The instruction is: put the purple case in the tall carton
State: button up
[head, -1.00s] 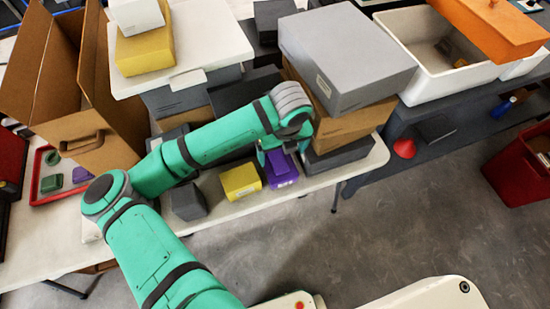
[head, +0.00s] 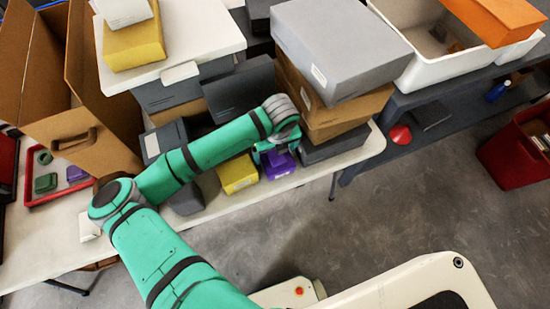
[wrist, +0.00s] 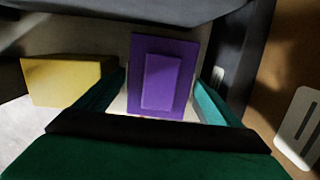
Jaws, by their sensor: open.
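The purple case (head: 281,166) stands on the white table between a yellow box and a stack of boxes. In the wrist view the purple case (wrist: 165,78) lies between the two fingers. My gripper (head: 272,150) is at the case and open, with a finger on each side; it also shows in the wrist view (wrist: 162,100). I cannot tell whether either finger touches the case. The tall carton (head: 85,139) is brown, with its flaps up and a handle hole in front. It stands at the left of the table; its inside is mostly hidden.
The yellow box (head: 238,174) is just left of the case. A stack with a large grey box (head: 342,50) rises close on the right. Dark boxes (head: 240,92) stand behind my arm.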

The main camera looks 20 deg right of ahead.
notch_tip(320, 180, down, 2)
jog(key=shift+w+f, duration=0.1)
jog(key=c, duration=1)
jog(key=shift+r, duration=0.2)
